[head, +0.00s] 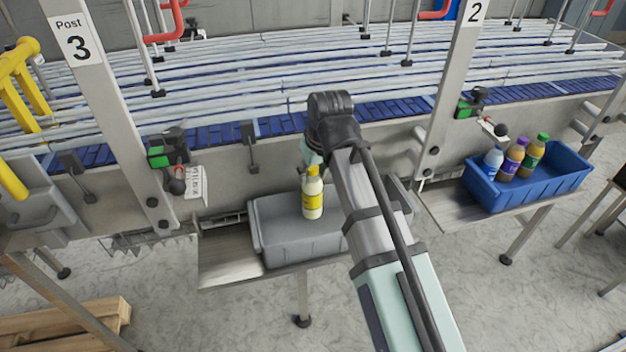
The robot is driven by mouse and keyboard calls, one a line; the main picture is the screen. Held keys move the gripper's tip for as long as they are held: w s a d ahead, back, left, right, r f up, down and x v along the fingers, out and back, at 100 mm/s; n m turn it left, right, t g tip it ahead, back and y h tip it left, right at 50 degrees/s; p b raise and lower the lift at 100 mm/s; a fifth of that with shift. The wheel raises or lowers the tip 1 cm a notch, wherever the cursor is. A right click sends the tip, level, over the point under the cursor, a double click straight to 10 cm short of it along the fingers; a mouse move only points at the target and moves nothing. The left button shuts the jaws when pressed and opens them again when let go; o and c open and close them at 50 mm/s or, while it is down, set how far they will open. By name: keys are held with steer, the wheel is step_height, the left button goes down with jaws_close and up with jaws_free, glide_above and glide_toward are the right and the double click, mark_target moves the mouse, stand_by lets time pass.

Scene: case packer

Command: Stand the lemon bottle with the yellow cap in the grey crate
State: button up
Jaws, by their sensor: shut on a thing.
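The lemon bottle (313,198) has a pale body, a yellow label and a yellow cap. It is upright in the head view, over the grey crate (290,258). My gripper (312,168) is at the bottle's top and shut on it; the fingers are mostly hidden behind my wrist and arm. The crate sits on a metal shelf below the conveyor. My arm covers the crate's right part. I cannot tell whether the bottle's base touches the crate floor.
A blue crate (530,190) with several bottles stands on a shelf at the right. Slanted metal posts, marked 3 (85,60) and 2 (455,80), flank the grey crate. The roller conveyor (270,65) runs behind. A wooden pallet (70,328) lies at the lower left.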

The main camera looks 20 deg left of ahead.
mark_target(313, 182)
steer(key=shift+f+p, duration=0.3)
steer(key=shift+f, duration=1.5)
steer(key=o, duration=1.2)
steer(key=shift+o, duration=0.2)
steer(key=b+v, duration=0.2)
steer(key=v, duration=1)
